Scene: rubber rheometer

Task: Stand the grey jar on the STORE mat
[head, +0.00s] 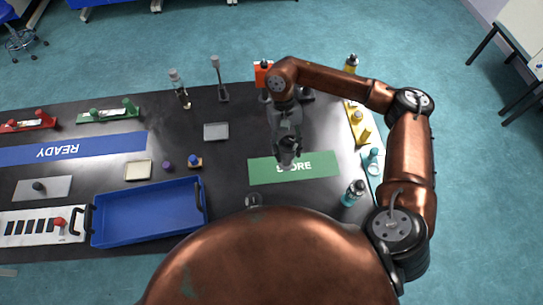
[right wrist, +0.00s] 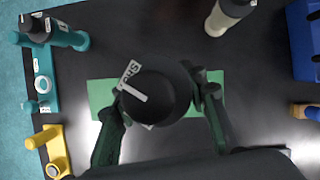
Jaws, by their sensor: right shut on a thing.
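The green STORE mat (head: 323,164) lies flat on the black table, right of centre in the head view; it also shows in the right wrist view (right wrist: 101,92). My right gripper (head: 289,150) is over the mat, pointing down. In the right wrist view its fingers (right wrist: 163,100) are shut around a jar with a dark round lid (right wrist: 160,95) and a white label. The jar is seen from above over the mat; its body is mostly hidden, and I cannot tell whether its base touches the mat. My left gripper is not in view.
A pale jar with a dark lid (right wrist: 230,15) stands near the mat, towards the table's near edge. A teal bottle (head: 353,193) and teal and yellow holders (head: 361,132) line the right edge. A blue tray (head: 150,215) is at left. A grey dish (head: 216,131) lies left of the arm.

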